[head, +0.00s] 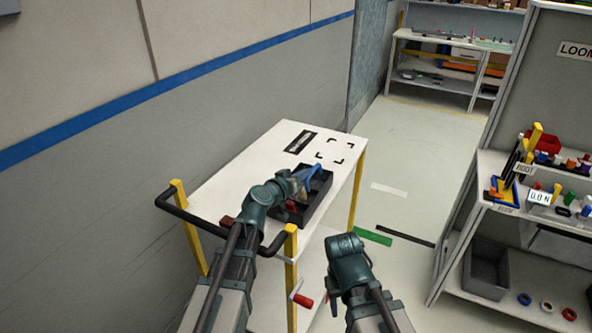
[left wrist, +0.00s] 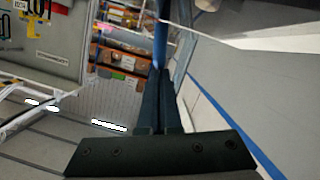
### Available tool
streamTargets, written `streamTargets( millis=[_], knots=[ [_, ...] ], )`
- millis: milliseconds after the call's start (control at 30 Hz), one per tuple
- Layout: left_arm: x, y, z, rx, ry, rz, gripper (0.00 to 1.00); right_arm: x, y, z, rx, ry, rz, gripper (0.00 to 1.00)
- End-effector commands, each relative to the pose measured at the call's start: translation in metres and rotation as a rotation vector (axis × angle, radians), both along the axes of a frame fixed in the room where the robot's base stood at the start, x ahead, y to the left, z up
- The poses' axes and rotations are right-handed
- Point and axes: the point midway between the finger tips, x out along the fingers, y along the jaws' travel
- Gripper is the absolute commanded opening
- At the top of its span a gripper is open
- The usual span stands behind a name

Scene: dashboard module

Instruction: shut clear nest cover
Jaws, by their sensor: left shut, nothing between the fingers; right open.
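A black compartmented tray (head: 319,207) sits on the white cart top. A blue strip (head: 318,170) stands up at its back, close to my left gripper; it also shows beyond the fingertips in the left wrist view (left wrist: 160,45). I cannot tell whether the strip belongs to the clear cover. The cover's clear panel cannot be made out. My left gripper (head: 301,180) is over the tray, its fingers shut and empty (left wrist: 159,85). I cannot tell whether it touches the strip. My right gripper (head: 334,303) is open, low in front of the cart, away from the tray.
The white cart (head: 240,178) has yellow posts and a black push bar (head: 185,217) at its near end. A red-handled crank (head: 302,297) is beside my right gripper. A loaded shelf (head: 510,225) stands at right. The cart's far top, with black corner marks, is clear.

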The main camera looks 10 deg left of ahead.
Motion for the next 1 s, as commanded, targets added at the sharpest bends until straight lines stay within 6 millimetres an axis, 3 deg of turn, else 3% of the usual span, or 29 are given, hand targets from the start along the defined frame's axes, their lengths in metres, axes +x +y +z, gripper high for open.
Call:
streamTargets(
  millis=[433,1000],
  knots=[
    [-0.006,-0.016,-0.022,0.291,-0.105,0.000,0.00,0.000,0.000,-0.019,0.000,0.000,0.000,0.47],
    [-0.006,-0.017,-0.024,0.339,-0.121,0.001,0.00,0.000,0.000,-0.020,0.000,0.000,0.000,0.47]
  ],
)
